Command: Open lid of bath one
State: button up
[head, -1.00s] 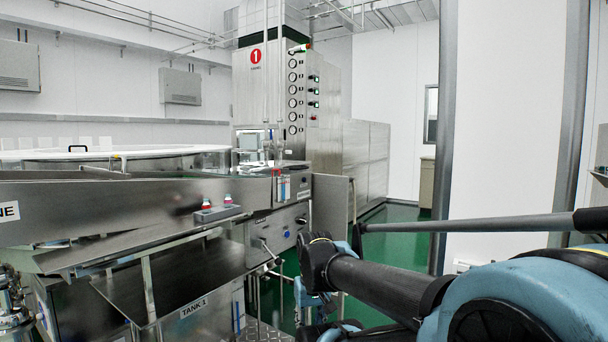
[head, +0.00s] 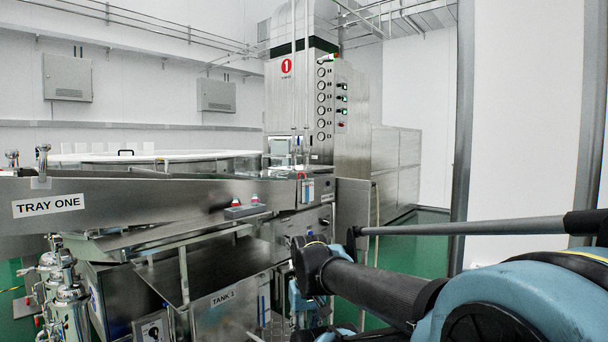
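A broad, round white lid (head: 180,156) with a black handle (head: 125,152) lies flat and looks shut. It is behind the steel tray front (head: 130,203) marked TRAY ONE, at the left of the head view. No label on the lid itself can be read. My black and blue arm (head: 375,288) reaches in from the lower right, well apart from the lid. I cannot make out my gripper's fingers in this view.
A tall steel cabinet (head: 300,105) with a red number 1 and gauges stands behind. A steel tank (head: 222,318) marked TANK 1 and steel fittings (head: 62,290) are low in front. Green floor (head: 425,240) shows clear at the right, beside a grey post (head: 462,140).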

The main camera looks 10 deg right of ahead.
aim_at(305, 171)
jog(key=z, duration=0.1)
jog(key=i, duration=1)
jog(key=z, duration=0.5)
